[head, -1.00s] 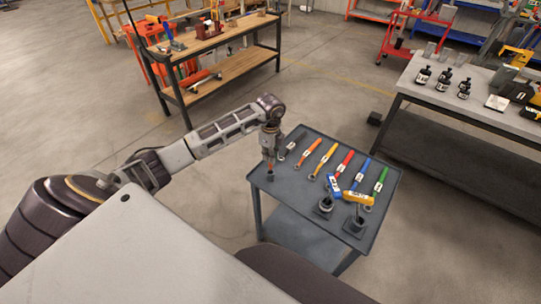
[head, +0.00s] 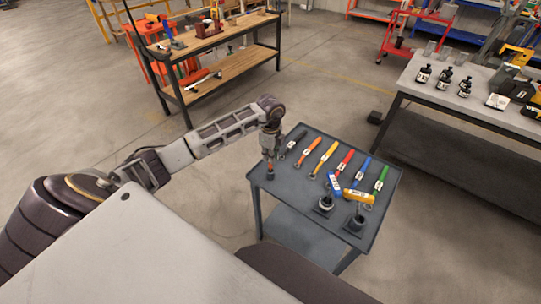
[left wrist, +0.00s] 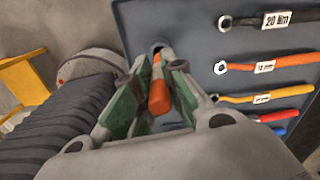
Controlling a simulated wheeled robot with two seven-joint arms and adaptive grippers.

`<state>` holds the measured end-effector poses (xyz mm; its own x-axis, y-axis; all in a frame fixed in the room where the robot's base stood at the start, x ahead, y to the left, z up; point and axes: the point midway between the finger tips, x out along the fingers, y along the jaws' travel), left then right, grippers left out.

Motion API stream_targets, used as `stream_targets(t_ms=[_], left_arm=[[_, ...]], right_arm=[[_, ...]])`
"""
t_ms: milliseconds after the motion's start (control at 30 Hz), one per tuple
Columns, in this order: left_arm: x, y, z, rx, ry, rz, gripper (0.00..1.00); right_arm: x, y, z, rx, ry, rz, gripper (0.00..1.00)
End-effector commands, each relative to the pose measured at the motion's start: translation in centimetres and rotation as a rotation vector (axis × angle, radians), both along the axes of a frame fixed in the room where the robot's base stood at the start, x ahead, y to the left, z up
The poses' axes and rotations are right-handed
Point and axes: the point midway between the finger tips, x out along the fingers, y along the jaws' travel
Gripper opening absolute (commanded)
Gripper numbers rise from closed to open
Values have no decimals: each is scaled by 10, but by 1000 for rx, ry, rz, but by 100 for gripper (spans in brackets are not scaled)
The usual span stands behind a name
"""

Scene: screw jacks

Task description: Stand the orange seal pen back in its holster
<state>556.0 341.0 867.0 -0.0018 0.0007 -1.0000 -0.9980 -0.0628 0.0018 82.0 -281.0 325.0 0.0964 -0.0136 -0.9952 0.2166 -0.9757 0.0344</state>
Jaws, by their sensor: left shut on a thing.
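The orange seal pen (left wrist: 158,92) is between the fingers of my left gripper (left wrist: 157,70), which is shut on it. In the head view the left gripper (head: 269,158) is over the near left corner of the grey cart, with a bit of orange pen (head: 270,168) below it. A small dark holster (head: 270,177) stands directly under the pen. Its dark opening (left wrist: 159,47) shows at the pen's far end in the left wrist view. I cannot tell whether the tip is inside it or just above. My right gripper is out of view.
The cart top (head: 295,185) carries several labelled wrenches, two dark cup-like holders (head: 325,205), a blue-labelled item (head: 334,186) and a yellow-labelled item (head: 358,196). A workbench (head: 470,110) stands at right and a wooden-topped bench (head: 220,35) at the back.

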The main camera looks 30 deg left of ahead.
Motion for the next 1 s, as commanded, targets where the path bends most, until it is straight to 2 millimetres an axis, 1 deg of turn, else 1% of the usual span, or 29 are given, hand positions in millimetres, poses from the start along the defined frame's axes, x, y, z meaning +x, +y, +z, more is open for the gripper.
stream_targets(t_ms=[267,700,1000], left_arm=[[0,0,-8,1,0,0,0],[0,0,-18,1,1,0,0],[0,0,-26,1,1,0,0]], right_arm=[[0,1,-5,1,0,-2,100],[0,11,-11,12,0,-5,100],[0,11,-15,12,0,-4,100]])
